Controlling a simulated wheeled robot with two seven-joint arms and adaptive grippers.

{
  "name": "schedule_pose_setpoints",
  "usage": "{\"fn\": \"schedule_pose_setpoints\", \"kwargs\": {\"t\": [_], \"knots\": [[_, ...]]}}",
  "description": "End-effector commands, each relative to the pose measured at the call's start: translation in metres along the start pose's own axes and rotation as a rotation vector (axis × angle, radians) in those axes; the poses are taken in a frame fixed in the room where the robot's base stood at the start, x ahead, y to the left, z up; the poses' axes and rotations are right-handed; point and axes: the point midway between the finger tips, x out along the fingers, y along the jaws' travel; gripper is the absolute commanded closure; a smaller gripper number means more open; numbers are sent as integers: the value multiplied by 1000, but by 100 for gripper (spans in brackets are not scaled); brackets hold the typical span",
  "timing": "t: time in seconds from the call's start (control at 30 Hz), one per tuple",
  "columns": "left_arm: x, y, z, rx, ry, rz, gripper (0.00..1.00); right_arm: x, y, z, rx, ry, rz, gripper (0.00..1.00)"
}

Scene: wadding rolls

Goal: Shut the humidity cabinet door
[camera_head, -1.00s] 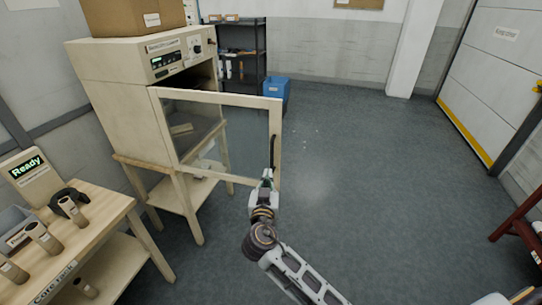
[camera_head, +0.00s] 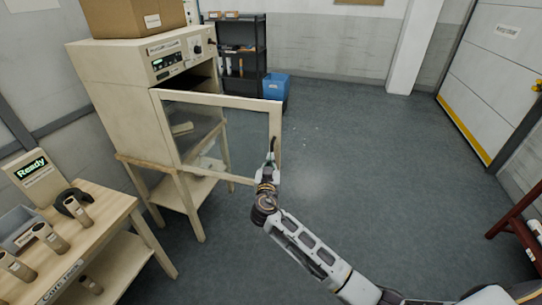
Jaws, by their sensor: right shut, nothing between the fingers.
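The humidity cabinet (camera_head: 120,95) is a cream box on a wooden stand at the left. Its glass-windowed door (camera_head: 225,99) stands wide open, swung out to the right from the cabinet front. A dark handle is at the door's free right edge. My right gripper (camera_head: 271,150) is shut and empty at that edge, by the lower part of the handle; whether it touches is unclear. The right arm reaches in from the lower right. My left gripper is not in view.
A wooden table (camera_head: 125,208) with cardboard tubes, a grey bin and a "Ready" display (camera_head: 32,170) stands at the lower left. A black shelf (camera_head: 240,55) and blue bin (camera_head: 276,86) are behind the door. The floor right of the door is clear.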

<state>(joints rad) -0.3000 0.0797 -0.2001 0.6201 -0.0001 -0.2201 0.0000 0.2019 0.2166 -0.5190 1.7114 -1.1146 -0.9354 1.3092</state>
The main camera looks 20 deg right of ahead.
Motion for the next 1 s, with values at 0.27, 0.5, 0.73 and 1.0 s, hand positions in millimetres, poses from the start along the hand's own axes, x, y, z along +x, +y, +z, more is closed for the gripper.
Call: {"fn": "schedule_pose_setpoints", "kwargs": {"t": [0.27, 0.5, 0.73, 1.0], "knots": [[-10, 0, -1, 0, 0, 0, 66, 22, 0, -2, -1, 0, 1, 100], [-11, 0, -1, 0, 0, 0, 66, 28, 0, 0, 0, 0, 1, 100], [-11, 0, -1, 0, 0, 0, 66, 28, 0, 0, 0, 0, 1, 100], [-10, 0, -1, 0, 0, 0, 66, 31, 2, 0, 0, 0, -3, 100]]}}
